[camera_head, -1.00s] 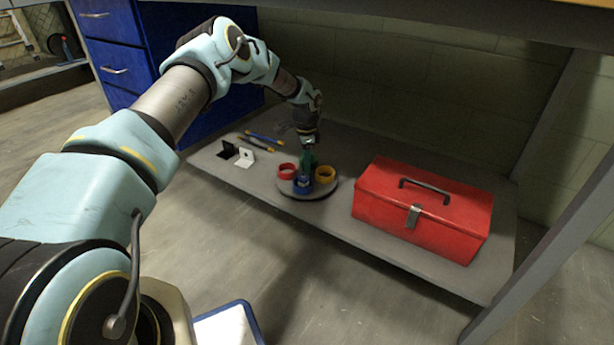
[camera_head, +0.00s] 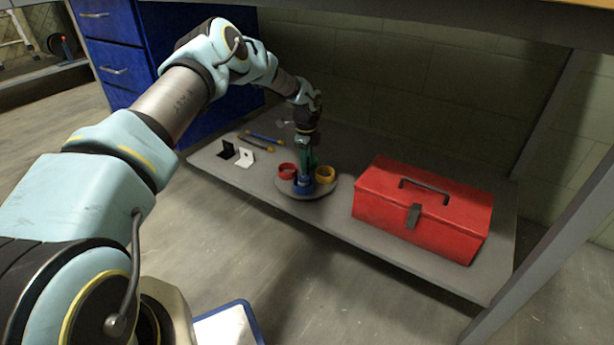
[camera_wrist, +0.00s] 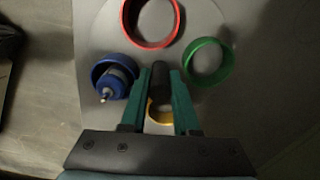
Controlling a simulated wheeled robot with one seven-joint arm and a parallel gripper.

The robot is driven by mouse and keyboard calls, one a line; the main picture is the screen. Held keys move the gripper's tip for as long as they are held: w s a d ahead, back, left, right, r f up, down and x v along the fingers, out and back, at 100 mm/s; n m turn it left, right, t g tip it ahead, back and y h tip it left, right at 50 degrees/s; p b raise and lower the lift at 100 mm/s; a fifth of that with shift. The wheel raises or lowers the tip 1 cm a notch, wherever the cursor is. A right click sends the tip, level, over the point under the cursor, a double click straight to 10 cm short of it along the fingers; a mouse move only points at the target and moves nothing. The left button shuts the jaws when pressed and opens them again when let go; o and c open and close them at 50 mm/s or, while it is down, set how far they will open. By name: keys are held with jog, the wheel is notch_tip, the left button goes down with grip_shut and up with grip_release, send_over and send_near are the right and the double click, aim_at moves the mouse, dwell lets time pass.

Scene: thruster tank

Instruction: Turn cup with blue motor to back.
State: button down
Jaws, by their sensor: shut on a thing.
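A round grey turntable (camera_head: 318,193) stands on the low shelf and bears coloured cups. The blue cup (camera_head: 303,190) with the blue motor is at its front, towards me. In the wrist view the blue cup (camera_wrist: 97,68) is at the left with the motor (camera_wrist: 115,84) in it. My gripper (camera_head: 306,172) points down over the turntable's middle. In the wrist view its green fingers (camera_wrist: 160,76) are shut on a dark upright post (camera_wrist: 158,72) at the centre. The red cup (camera_head: 287,171) is left, the yellow cup (camera_head: 325,174) right. The green cup (camera_wrist: 205,60) shows in the wrist view.
A red toolbox (camera_head: 420,212) stands on the shelf (camera_head: 370,255) to the right of the turntable. A black bracket (camera_head: 226,150), a white bracket (camera_head: 243,158) and thin rods (camera_head: 262,138) lie to the left. A wall is behind. The shelf's front strip is clear.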

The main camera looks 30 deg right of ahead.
jog(key=m, duration=0.3)
jog(key=shift+m, duration=0.3)
jog(key=c, duration=0.8)
grip_release()
jog(key=shift+o, duration=0.2)
jog(key=shift+r, duration=0.1)
jog(key=shift+r+p, duration=3)
jog(key=shift+r, duration=1.45)
jog(key=shift+f, duration=0.15)
